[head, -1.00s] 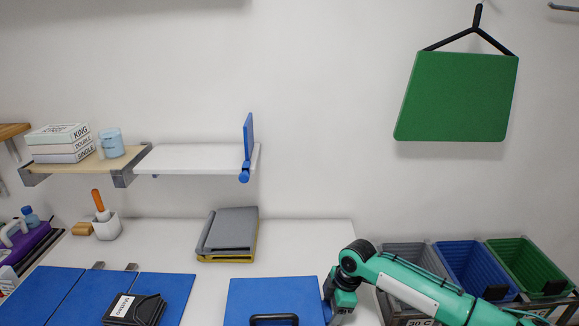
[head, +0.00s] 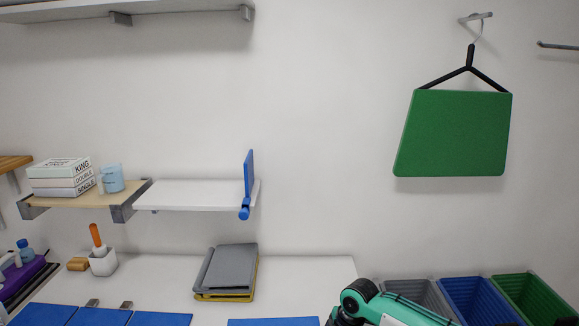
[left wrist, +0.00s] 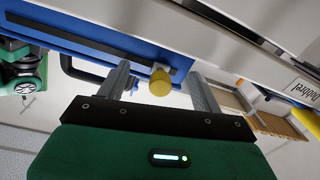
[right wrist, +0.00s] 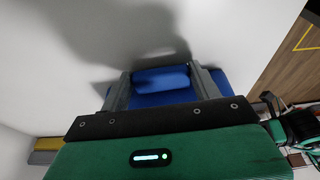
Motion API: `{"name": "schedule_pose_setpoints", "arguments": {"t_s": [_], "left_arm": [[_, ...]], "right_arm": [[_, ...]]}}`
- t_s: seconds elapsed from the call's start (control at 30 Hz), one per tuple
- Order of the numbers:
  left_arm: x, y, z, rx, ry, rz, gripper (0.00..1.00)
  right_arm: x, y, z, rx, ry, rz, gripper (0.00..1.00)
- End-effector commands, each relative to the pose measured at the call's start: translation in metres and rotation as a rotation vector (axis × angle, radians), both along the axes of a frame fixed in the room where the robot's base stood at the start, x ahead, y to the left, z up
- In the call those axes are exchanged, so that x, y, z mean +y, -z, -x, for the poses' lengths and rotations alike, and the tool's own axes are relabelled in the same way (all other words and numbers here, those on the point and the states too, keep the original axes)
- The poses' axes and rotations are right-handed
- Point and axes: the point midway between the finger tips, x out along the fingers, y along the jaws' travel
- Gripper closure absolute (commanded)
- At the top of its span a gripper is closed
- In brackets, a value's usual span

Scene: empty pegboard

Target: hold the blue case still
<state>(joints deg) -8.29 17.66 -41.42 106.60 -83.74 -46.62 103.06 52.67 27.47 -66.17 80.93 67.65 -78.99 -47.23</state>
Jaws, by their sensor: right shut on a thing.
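The blue case (head: 273,322) shows only as a thin strip at the bottom edge of the head view. In the left wrist view its blue side (left wrist: 110,48) crosses the top, with a black handle (left wrist: 70,68). My right gripper (right wrist: 162,85) is shut on a blue part of the case (right wrist: 160,98), which sits between its fingers. My left gripper (left wrist: 160,85) is open. A yellow knob (left wrist: 160,82) shows between its fingers; whether they touch it I cannot tell. The left gripper is out of the head view.
A folded grey item (head: 230,268) lies on the white table (head: 300,275). Grey, blue and green bins (head: 480,300) stand at the right. Blue panels (head: 100,317) lie at the lower left. A green board (head: 452,135) hangs on the wall.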

Motion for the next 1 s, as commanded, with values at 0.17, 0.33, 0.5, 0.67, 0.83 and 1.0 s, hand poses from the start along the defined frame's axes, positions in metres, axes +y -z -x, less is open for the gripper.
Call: {"name": "schedule_pose_setpoints", "arguments": {"t_s": [0.17,0.33,0.5,0.67,0.83,1.0], "left_arm": [[0.0,-0.001,0.0,-0.001,0.0,0.0,0.27],[0.0,-0.001,0.001,-0.001,0.0,0.0,0.27],[-0.001,0.0,0.019,0.002,0.0,0.0,0.27],[-0.003,0.001,0.051,0.003,0.002,0.0,0.27],[-0.004,0.001,0.086,0.003,0.002,0.0,0.27],[-0.006,0.0,0.11,0.001,0.001,-0.002,0.27]], "right_arm": [[0.0,0.0,0.0,-0.001,0.001,0.001,0.51],[0.0,0.0,0.0,-0.001,0.001,0.0,0.51],[0.0,0.0,0.0,0.0,0.001,0.0,0.51],[0.0,0.0,0.0,0.0,0.001,0.0,0.51],[0.0,0.0,0.0,0.0,0.0,0.0,0.51],[0.0,0.0,0.0,0.0,0.0,0.0,0.51]]}}
